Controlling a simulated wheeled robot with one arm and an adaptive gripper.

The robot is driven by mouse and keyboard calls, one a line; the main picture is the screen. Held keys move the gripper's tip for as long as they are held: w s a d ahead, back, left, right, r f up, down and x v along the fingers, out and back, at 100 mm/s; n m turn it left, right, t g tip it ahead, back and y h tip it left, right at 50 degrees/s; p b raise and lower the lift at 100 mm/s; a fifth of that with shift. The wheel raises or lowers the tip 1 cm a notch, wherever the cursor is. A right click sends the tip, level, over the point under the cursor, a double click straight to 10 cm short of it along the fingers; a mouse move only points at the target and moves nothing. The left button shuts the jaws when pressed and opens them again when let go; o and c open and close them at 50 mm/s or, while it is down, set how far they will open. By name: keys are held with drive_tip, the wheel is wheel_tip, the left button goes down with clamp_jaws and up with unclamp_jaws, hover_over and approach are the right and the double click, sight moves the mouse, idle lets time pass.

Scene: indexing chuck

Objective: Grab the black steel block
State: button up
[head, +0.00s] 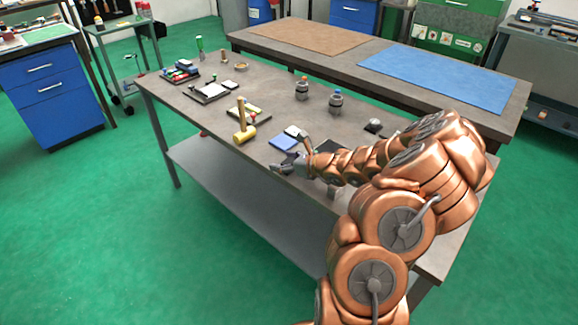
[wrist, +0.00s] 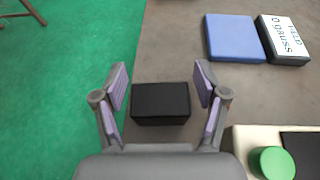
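The black steel block (wrist: 160,101) shows in the wrist view as a small dark box on the grey bench top, close to the bench edge. My gripper (wrist: 160,88) is open, with one finger on the left and one on the right of the block and a gap on each side. Nothing is held. In the head view my gripper (head: 287,166) is low over the front edge of the bench (head: 222,130), and I cannot make out the block there.
A blue pad (wrist: 234,38) and a white-labelled box (wrist: 284,38) lie beyond the block to the right. A pale case with a green knob (wrist: 272,163) is close at the lower right. Green floor is left of the edge.

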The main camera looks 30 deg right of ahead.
clamp_jaws()
idle(0.4)
drive_tip(key=shift+r, duration=1.65)
drive_tip(key=shift+s+a+r+b, duration=0.1)
drive_tip(key=shift+s+b, duration=0.15)
drive_tip(key=shift+b, duration=0.1)
drive_tip(key=s+a+r+b, duration=0.1)
drive_tip(key=s+a+b, duration=0.7)
drive_tip(key=s+b, duration=0.4)
drive_tip(key=shift+s+a+r+b, duration=0.25)
drive_tip(key=shift+a+b, duration=0.15)
drive_tip(key=shift+b, duration=0.9)
drive_tip(key=shift+a, duration=0.1)
